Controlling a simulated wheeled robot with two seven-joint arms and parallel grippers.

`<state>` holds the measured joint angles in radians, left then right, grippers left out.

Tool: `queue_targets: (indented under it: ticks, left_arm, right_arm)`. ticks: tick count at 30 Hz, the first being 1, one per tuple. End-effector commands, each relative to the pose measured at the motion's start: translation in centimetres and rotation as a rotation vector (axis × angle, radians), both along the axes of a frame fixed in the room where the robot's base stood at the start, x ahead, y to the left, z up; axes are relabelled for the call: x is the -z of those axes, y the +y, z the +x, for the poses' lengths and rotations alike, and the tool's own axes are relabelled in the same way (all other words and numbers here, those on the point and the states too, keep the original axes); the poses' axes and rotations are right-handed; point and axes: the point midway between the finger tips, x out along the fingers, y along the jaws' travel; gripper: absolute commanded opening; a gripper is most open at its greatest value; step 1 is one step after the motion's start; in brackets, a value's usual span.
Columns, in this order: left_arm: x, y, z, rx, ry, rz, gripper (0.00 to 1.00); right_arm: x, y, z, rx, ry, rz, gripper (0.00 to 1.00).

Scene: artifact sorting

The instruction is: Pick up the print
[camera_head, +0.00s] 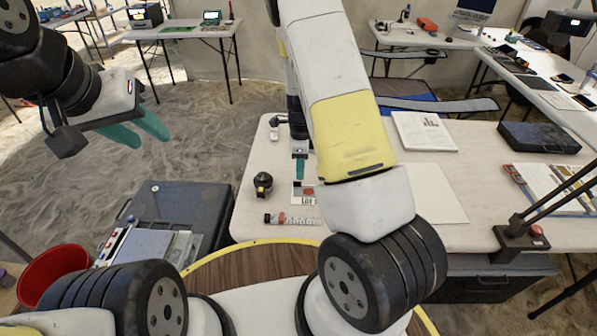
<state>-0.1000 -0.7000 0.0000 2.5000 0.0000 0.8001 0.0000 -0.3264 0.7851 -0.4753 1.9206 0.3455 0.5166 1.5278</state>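A small white card (298,198) with a red mark and the letters "LOT" lies on the pale table, partly covered by my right arm. A larger white sheet with a small dark picture (424,131) lies further back on the table. I cannot tell which of these is the print. My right gripper (300,168) points down just over the far edge of the card; only a bit of teal finger shows, and contact cannot be seen. My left gripper (140,132) is raised over the sandy floor at the left, its two teal fingers apart and empty.
A blank sheet (436,193), a dark box (540,138) and a black stand (520,238) are to the right. A red bucket (52,270) and dark case (178,205) are at left.

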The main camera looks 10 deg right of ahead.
Motion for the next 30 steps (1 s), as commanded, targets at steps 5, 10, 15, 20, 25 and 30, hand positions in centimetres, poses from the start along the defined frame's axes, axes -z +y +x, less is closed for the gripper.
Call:
queue_targets:
  ticks: [5, 10, 15, 20, 25, 30]
  left_arm:
    - [0.0, 0.0, 0.0, 0.000, 0.000, 0.000, 0.36]
    - [0.0, 0.0, 0.0, 0.000, 0.000, 0.000, 0.36]
    - [0.0, 0.0, 0.0, 0.000, 0.000, 0.000, 0.36]
    - [0.0, 0.0, 0.0, 0.000, 0.000, 0.000, 0.36]
    - [0.0, 0.0, 0.0, 0.000, 0.000, 0.000, 0.36]
    - [0.0, 0.0, 0.0, 0.000, 0.000, 0.000, 0.36]
  right_arm:
    - [2.4, 0.0, 0.0, 0.000, 0.004, 0.001, 0.35]
    - [4.8, 0.0, 0.2, 0.000, 0.002, 0.001, 0.35]
    - [5.6, 0.0, 0.2, -0.001, -0.001, 0.002, 0.35]
    - [5.5, 0.0, 0.2, -0.001, -0.001, 0.002, 0.35]
    - [5.5, 0.0, 0.2, -0.002, -0.001, 0.002, 0.01]
    - [5.5, 0.0, 0.2, -0.002, 0.000, 0.001, 0.00]
